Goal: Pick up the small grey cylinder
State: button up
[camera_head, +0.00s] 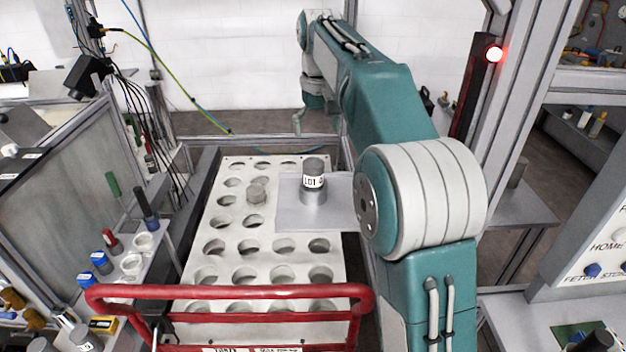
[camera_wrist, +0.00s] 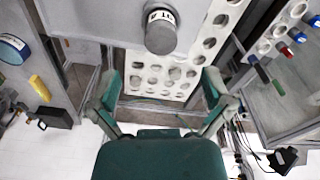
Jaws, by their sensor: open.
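A grey cylinder with a white "LOT" label (camera_head: 313,168) stands upright on a flat grey plate (camera_head: 290,217). The labelled cylinder lies beyond the fingertips in that view. In the head view the gripper is at the far end of my arm, partly hidden.
A red tubular handle (camera_head: 230,291) crosses the tray's near end. A side shelf at left holds coloured-capped items, including a blue one (camera_head: 101,262). Metal frame posts stand on both sides, and a red lamp (camera_head: 494,54) glows at upper right. Cables hang at upper left.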

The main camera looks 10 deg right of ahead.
aim_at(313, 162)
jog(key=w+f, duration=0.1)
jog(key=w, duration=0.1)
jog(key=shift+w+f, duration=0.35)
jog(key=shift+w+a+f+g, duration=0.15)
jog(key=shift+w+f+g, duration=0.15)
jog(key=shift+w, duration=0.15)
notch_tip(313, 162, down, 6)
jog(key=shift+r, duration=0.25)
jog(key=shift+s+f, duration=0.2)
jog(key=shift+f, duration=1.1)
jog(key=shift+s+f, duration=0.15)
jog(key=shift+f, duration=1.15)
jog(key=c, duration=1.3)
